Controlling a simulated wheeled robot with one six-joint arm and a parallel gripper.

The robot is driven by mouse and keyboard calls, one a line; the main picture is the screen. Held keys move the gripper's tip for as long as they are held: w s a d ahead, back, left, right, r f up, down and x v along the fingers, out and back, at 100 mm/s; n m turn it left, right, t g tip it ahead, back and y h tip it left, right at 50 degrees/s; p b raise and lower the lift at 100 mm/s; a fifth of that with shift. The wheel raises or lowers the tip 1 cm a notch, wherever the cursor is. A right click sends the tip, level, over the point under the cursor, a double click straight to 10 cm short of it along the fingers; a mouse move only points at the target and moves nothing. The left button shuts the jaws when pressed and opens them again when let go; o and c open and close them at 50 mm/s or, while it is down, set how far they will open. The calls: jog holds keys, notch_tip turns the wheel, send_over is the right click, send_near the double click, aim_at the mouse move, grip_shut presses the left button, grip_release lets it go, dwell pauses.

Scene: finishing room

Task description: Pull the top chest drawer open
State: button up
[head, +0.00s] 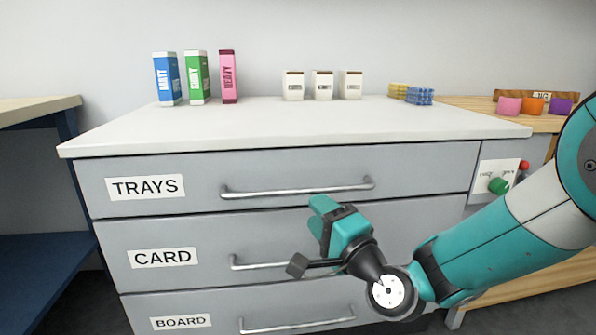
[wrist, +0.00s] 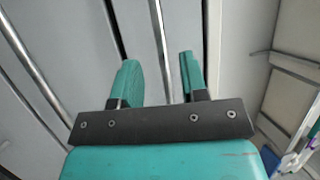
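The top chest drawer (head: 420,180) is grey, labelled TRAYS, and looks closed, its front in line with the drawers below. Its metal bar handle (head: 298,190) runs across the front. My gripper (head: 320,213) is just below the right part of that handle in the head view. In the wrist view my gripper (wrist: 157,64) is open with its two teal fingers apart. The top drawer's handle (wrist: 158,35) shows in the gap between them, and no finger visibly presses on it. How deep the bar sits between the fingers is hard to tell.
The CARD drawer (head: 200,235) and BOARD drawer (head: 190,303) lie below with similar handles. The white chest top (head: 260,125) carries coloured cartons (head: 197,78), small white containers (head: 322,86) and sponge-like blocks (head: 418,96). A panel with a green knob (head: 498,186) is at the right.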

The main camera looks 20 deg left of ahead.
aim_at(300, 194)
jog(key=p+x, duration=0.1)
jog(key=x, duration=0.6)
jog(key=shift+w+a, duration=0.25)
jog(key=shift+w, duration=0.05)
grip_shut()
